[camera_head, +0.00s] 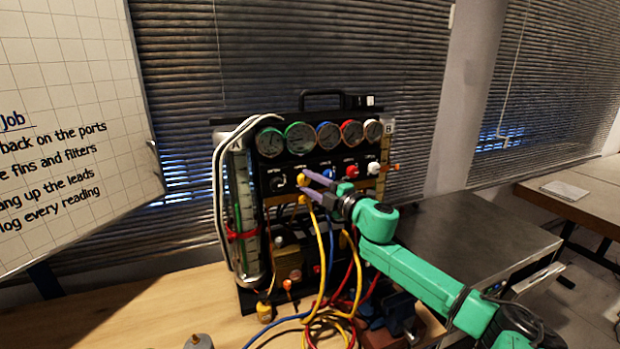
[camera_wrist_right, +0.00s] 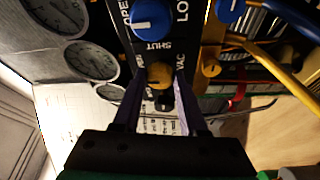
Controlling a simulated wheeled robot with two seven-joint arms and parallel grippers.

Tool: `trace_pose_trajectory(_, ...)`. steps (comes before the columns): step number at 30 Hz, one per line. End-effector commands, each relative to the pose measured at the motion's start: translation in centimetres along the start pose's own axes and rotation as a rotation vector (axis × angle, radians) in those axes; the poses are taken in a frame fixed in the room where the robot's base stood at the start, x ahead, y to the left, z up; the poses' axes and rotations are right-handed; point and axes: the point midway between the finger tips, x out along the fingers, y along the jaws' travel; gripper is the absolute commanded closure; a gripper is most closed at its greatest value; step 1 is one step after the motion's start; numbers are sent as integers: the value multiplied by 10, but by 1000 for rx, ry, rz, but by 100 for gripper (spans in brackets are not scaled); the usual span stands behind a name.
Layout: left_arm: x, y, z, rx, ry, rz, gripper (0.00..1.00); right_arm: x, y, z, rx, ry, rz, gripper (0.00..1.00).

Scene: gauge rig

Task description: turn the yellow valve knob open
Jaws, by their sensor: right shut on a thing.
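The yellow valve knob (camera_head: 303,179) is on the black gauge panel, in the row of knobs below the dials. In the right wrist view the yellow knob (camera_wrist_right: 158,74) sits between the two fingers. My right gripper (camera_head: 307,182) reaches in from the right and is shut on this knob, and its fingertips (camera_wrist_right: 158,84) lie on either side of it. The fingers partly cover the knob and its lettering, so I cannot tell its exact setting. My left gripper is not in view.
Blue (camera_head: 327,173), red (camera_head: 351,171) and white (camera_head: 374,168) knobs sit to the right of the yellow one. Several round gauges (camera_head: 300,138) are above. Yellow hoses (camera_head: 320,250) hang just below the gripper. A whiteboard (camera_head: 70,120) stands at left.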

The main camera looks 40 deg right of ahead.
Motion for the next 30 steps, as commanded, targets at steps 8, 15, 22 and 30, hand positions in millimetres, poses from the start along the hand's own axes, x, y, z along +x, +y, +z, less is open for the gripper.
trace_pose_trajectory(8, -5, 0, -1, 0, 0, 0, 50, 0, -2, 0, -37, 1, -20, 100)
trace_pose_trajectory(15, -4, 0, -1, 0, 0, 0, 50, 0, -3, 0, -38, 1, -20, 100)
trace_pose_trajectory(22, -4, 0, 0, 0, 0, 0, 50, 0, -2, 0, -38, 1, -19, 28)
trace_pose_trajectory(30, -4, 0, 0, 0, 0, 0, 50, -1, -1, 0, -36, 0, -17, 28)
